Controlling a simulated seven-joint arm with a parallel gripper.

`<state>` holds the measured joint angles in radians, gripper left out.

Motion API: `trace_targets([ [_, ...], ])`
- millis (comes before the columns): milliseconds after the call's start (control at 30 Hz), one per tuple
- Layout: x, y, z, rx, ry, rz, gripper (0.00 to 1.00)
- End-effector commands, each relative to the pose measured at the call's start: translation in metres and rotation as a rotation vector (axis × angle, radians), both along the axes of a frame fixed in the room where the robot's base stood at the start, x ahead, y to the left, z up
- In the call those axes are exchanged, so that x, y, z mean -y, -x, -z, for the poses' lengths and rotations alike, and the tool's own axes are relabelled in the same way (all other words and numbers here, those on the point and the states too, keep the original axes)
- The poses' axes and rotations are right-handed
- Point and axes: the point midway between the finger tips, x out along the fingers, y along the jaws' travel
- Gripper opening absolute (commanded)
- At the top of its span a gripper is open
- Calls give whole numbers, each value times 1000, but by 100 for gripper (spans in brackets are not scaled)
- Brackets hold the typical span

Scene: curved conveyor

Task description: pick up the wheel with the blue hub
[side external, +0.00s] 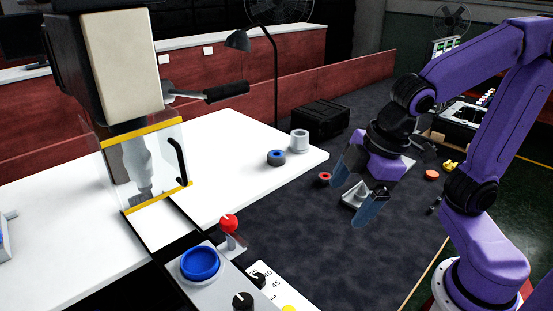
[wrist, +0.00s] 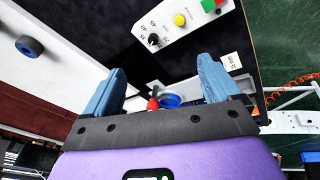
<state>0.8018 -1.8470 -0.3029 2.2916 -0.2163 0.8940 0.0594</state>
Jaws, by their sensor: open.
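The wheel with the blue hub (side external: 276,157) is a small dark wheel lying flat near the right end of the white table. In the wrist view the same wheel (wrist: 29,46) is at the far left, on the white surface. My gripper (side external: 354,193) hangs to the right of the wheel, over the dark mat, with its two blue fingers spread and clearly apart from the wheel. In the wrist view my gripper (wrist: 163,78) shows nothing held between its fingers.
A white cylinder (side external: 299,142) stands right of the wheel. A red-hubbed wheel (side external: 324,179) is beside my gripper. A grey-white part (side external: 357,196) is behind the fingers. A control panel (side external: 215,284) with a blue button and a red knob (side external: 229,223) is at the front.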

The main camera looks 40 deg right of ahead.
Motion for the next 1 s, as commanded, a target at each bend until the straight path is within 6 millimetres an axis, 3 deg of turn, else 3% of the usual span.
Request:
trace_targets([
  [33,-14,-27,-27,93,-44,10,90],
  [100,-28,-63,-67,228,-97,26,90],
  [300,-41,-149,-179,541,-216,171,90],
  [400,-35,-184,-203,568,-253,329,90],
  [667,-4,-260,-226,534,-344,763,90],
  [767,15,-287,-213,460,-357,975,90],
  [1000,64,-333,-152,192,-348,1533,90],
])
